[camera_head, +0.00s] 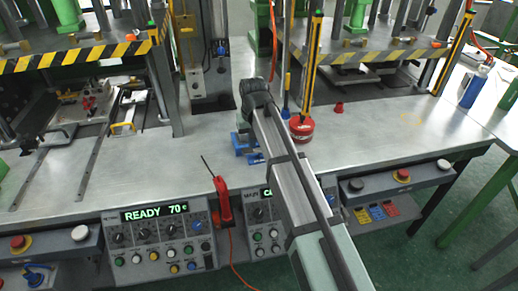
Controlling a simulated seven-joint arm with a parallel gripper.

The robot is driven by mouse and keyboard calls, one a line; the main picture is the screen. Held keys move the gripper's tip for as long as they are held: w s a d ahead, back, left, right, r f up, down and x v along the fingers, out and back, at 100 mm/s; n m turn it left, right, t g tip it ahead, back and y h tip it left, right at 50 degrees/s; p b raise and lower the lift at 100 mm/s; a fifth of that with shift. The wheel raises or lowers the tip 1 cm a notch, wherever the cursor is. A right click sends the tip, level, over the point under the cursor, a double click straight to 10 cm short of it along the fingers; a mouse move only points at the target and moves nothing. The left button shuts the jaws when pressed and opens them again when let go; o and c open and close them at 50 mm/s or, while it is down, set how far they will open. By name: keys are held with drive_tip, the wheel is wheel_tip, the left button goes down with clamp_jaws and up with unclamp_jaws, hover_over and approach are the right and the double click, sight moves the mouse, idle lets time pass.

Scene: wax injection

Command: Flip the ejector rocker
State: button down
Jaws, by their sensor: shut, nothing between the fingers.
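The ejector rocker cannot be picked out with certainty. Two control panels stand at the bench front. The left panel (160,238) has a lit display reading READY 70 c, with knobs and coloured buttons. The right panel (262,226) also has a lit display, knobs and buttons, but my arm covers much of it. My arm rises from the bottom right and bends above the bench near the middle. My gripper's fingers are not visible; the arm's far end hides them or they blend with the blue piece (241,146) on the bench there.
A red clamp-like tool (223,203) with a cable hangs at the bench front between the displays. A red round tin (301,126) stands right of my arm. Presses with striped bars (75,57) stand behind. A blue bottle (473,88) is at right. The bench top (410,140) is clear at right.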

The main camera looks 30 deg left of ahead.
sight(252, 150)
drive_tip(key=shift+f, duration=1.1)
idle(0.7)
drive_tip(key=shift+r, duration=3.5)
